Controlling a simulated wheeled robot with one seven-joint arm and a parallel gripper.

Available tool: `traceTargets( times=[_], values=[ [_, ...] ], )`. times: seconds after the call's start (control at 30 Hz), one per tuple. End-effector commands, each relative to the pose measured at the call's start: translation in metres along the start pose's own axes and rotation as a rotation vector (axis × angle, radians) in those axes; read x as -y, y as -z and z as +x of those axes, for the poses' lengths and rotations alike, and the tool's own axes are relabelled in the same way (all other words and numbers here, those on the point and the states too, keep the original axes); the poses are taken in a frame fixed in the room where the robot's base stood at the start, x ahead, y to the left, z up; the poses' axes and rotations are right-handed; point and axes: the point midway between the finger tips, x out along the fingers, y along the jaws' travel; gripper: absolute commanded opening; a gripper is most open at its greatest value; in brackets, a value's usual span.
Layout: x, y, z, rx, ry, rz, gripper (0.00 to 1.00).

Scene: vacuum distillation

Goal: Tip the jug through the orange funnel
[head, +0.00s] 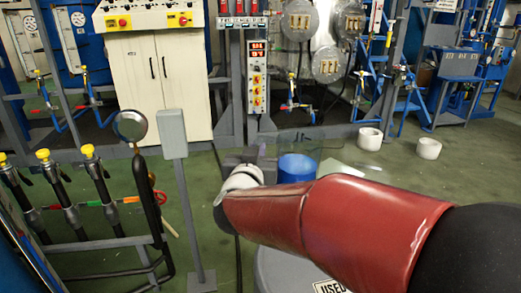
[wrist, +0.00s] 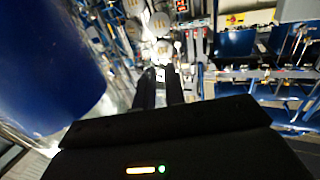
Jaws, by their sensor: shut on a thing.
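The jug looks like a clear vessel with a blue body or contents (head: 297,167); in the head view it is just beyond my red arm, which hides its lower part. In the wrist view the jug (wrist: 50,60) fills the left side, large and close, with a clear edge below the blue. My gripper (wrist: 161,88) has its dark fingers to the right of the blue body and is shut on the jug; the grasped part is hard to make out. In the head view my wrist covers most of the gripper. I cannot see the orange funnel in either view.
A grey drum (head: 275,272) marked "USED" stands below my arm, partly hidden. A grey post with a box (head: 173,134) and yellow-capped valves (head: 88,151) stand to the left. Two white cylinders (head: 370,139) sit on the green floor behind, with open floor around them.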

Motion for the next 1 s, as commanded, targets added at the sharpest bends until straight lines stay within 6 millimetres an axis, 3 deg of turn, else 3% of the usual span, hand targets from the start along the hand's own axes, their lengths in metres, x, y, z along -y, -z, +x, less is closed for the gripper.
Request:
traceTargets(
  times=[1.0],
  values=[
    [0.012,0.028,0.000,-0.003,0.000,0.345,0.00]
  ],
)
